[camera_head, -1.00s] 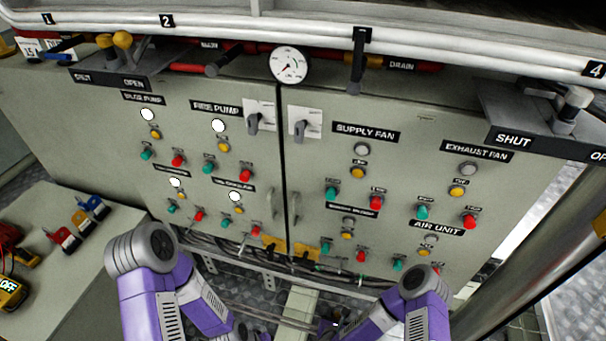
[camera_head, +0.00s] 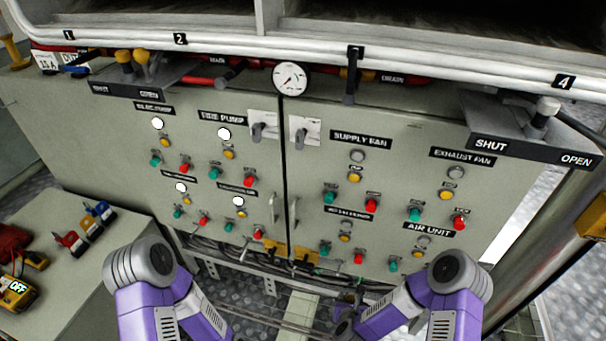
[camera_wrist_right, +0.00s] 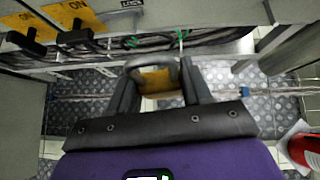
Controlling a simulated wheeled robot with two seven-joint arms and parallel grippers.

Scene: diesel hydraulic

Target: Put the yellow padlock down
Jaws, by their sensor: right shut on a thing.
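The yellow padlock (camera_wrist_right: 158,82) shows in the right wrist view between the two dark fingers of my right gripper (camera_wrist_right: 155,72). Its grey shackle arches at the top, and the gripper is shut on it. Part of the body is hidden by the fingers and the gripper's housing. In the head view my right gripper (camera_head: 346,312) is low in the middle, in front of the cabinet, and the padlock cannot be made out there. My left arm shows at the lower left, but its gripper is not in view.
A grey bench (camera_head: 70,300) at the left holds red and blue padlocks (camera_head: 72,243) and a yellow meter (camera_head: 18,293). The control cabinet (camera_head: 240,160) with buttons and switches stands ahead. Two yellow ON tags (camera_wrist_right: 72,15) and cables show near the right gripper. A white-and-red object (camera_wrist_right: 303,148) is at right.

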